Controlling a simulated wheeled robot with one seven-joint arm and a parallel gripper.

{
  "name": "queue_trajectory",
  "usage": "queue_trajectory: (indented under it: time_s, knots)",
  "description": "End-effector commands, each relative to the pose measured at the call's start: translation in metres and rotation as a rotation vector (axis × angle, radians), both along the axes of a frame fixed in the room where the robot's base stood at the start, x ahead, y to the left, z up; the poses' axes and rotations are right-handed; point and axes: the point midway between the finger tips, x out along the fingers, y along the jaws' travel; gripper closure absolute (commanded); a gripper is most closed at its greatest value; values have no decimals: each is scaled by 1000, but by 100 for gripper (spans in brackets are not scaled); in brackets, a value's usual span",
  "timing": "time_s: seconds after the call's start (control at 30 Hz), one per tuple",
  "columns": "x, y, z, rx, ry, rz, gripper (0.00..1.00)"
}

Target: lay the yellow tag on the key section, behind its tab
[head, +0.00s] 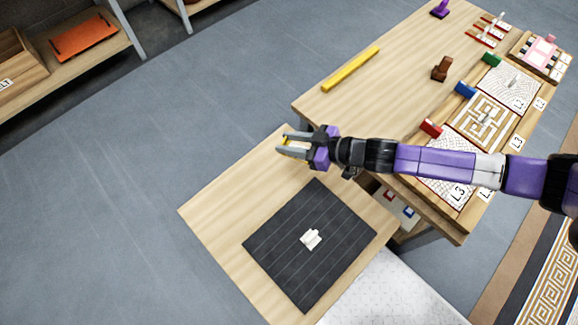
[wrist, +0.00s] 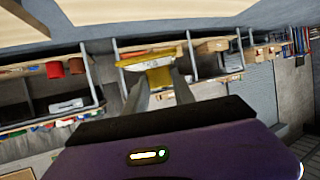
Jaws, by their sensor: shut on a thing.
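My gripper (head: 283,146) reaches out to the left, over the far corner of the near wooden table. It is shut on the yellow tag (wrist: 158,76), which shows between the fingertips in the wrist view; only a little yellow shows in the head view. The key section (head: 483,122) is the tan panel with a white Greek-key pattern, in the middle of a row of panels on the right-hand table. A blue tab (head: 465,90) stands at its upper left edge. My gripper is well to the left of it.
A red tab (head: 431,127) and a green tab (head: 491,60) stand by the neighbouring panels. A yellow bar (head: 351,69) and a brown object (head: 441,68) lie on the right-hand table. A dark mat (head: 290,262) bears a small white piece (head: 311,239). My arm crosses the nearest panel.

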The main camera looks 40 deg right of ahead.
Motion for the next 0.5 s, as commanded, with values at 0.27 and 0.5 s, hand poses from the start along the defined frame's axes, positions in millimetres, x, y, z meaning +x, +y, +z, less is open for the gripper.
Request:
queue_trajectory:
  time_s: [0.27, 0.5]
  knots:
    - [0, 0, -68, 0, 1, -1, 100]
    - [0, 0, -89, -1, 0, 0, 100]
